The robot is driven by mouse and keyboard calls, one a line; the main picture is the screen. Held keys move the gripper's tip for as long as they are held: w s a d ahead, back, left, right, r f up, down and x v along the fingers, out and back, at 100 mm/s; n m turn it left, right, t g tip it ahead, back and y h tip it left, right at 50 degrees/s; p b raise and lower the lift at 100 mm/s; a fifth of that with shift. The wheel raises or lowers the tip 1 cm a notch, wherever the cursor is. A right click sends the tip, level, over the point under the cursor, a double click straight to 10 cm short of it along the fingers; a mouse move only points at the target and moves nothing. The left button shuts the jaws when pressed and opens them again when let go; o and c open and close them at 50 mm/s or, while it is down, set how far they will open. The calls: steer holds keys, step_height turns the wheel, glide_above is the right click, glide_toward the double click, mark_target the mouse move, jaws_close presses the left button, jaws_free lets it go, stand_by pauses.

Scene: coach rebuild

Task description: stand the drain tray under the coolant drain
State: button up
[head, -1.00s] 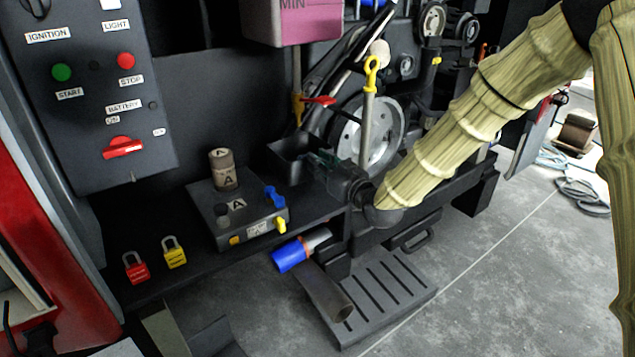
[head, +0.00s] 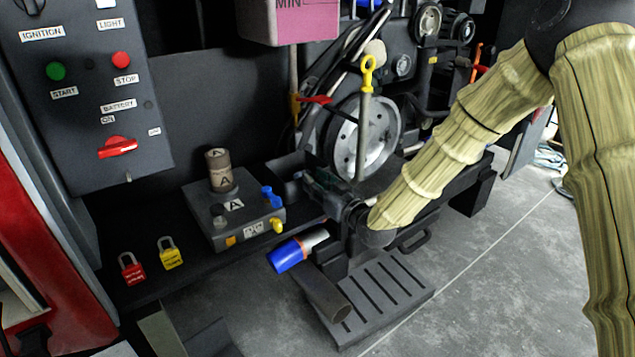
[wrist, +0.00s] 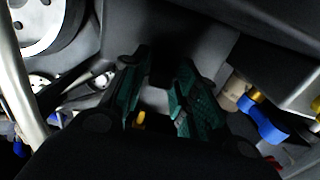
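The drain tray (head: 291,163) is a dark open box, low behind the grey block in the head view, partly hidden by it and by my gripper. The coolant drain, a thin pipe with a brass tap and red lever (head: 315,99), hangs above the tray's area; I cannot tell whether it is exactly over the opening. My gripper (head: 325,182) is at the tray's right end. In the wrist view its green-padded fingers (wrist: 158,98) stand on either side of a dark part of the tray (wrist: 160,65) and appear to grip it. The contact is dim.
A pink-filled coolant tank (head: 300,22) is above. A grey block (head: 205,215) with a brown cylinder (head: 220,170) and blue and yellow valves is left of the tray. The pulley wheel (head: 375,140) and yellow-handled dipstick (head: 366,110) are close behind my gripper. A blue-ended cylinder (head: 287,256) lies in front.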

steer(key=shift+o, duration=0.3)
steer(key=shift+r, duration=0.15)
steer(key=v, duration=1.2)
steer(key=s+d+f+m+g+h, duration=0.15)
steer(key=s+f, duration=0.35)
steer(key=f, duration=0.5)
steer(key=s+d+f+m+g+h, duration=0.1)
steer(key=s+d+f+g+h, duration=0.2)
steer(key=s+f, duration=0.45)
steer(key=s+d+f+m+g+h, duration=0.2)
steer(key=s+f+g, duration=0.1)
steer(key=f, duration=0.9)
steer(key=s+d+f+m+g+h, duration=0.1)
steer(key=s+d+f+g, duration=0.1)
steer(key=s, duration=0.6)
steer(key=s+d+f+m+g+h, duration=0.1)
steer(key=s+d+f, duration=0.3)
steer(key=s, duration=0.5)
steer(key=s+d+f+m+g+h, duration=0.1)
steer(key=s+d+f+g+h, duration=0.1)
steer(key=s+f, duration=0.4)
steer(key=s+d+g, duration=0.1)
steer(key=s+g, duration=0.1)
steer(key=s, duration=0.1)
steer(key=shift+s+d, duration=0.15)
steer(key=shift+s, duration=0.05)
